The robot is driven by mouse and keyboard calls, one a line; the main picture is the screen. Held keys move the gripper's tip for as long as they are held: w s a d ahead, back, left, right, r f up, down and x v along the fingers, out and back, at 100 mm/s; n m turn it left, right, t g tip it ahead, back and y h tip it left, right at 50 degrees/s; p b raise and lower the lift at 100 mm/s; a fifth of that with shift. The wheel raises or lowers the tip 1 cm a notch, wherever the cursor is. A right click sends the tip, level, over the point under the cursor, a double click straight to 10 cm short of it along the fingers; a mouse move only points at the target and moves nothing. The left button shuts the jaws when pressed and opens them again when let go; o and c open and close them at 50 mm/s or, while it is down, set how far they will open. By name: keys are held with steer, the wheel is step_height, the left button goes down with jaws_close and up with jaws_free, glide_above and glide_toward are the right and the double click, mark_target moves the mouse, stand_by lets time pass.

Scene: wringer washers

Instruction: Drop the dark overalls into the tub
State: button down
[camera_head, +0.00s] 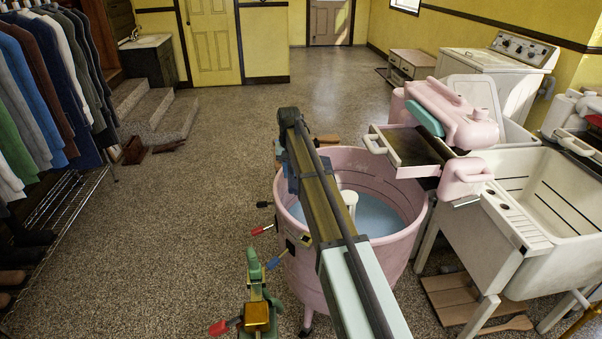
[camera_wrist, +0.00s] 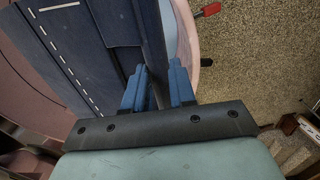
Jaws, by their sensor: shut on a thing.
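The dark overalls (camera_wrist: 105,55) are navy cloth with white dashed stitching, filling the upper left of the wrist view. My gripper (camera_wrist: 158,88) is shut on a narrow fold of them between its blue fingers. In the head view, my arm crosses in front of the tub and hides most of the gripper; the overalls cannot be made out there. The tub (camera_head: 340,165) is pink, round and open, with bluish water (camera_head: 378,215) and a pale central post (camera_head: 349,199). Its pink wall (camera_wrist: 187,32) shows beside the cloth in the wrist view.
A pink wringer (camera_head: 455,115) with a tray stands at the tub's right rim. White sink basins (camera_head: 570,200) are farther right. A rack of hanging clothes (camera_head: 50,80) is at the left. Levers (camera_head: 263,229) stick out from the tub's left side.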

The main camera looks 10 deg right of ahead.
steer(key=shift+w+a+f+n, duration=0.1)
steer(key=shift+w+f+n, duration=0.05)
steer(key=shift+w, duration=0.45)
steer(key=shift+w+a+f+n, duration=0.1)
steer(key=shift+w+n, duration=0.05)
steer(key=shift+w, duration=0.45)
steer(key=shift+f, duration=0.15)
steer(key=shift+f, duration=2.75)
steer(key=c, duration=0.8)
jaws_free()
steer(key=shift+c, duration=0.2)
step_height(320, 180, up, 14)
steer(key=shift+f, duration=0.1)
steer(key=shift+s+f, duration=0.1)
steer(key=shift+s, duration=0.05)
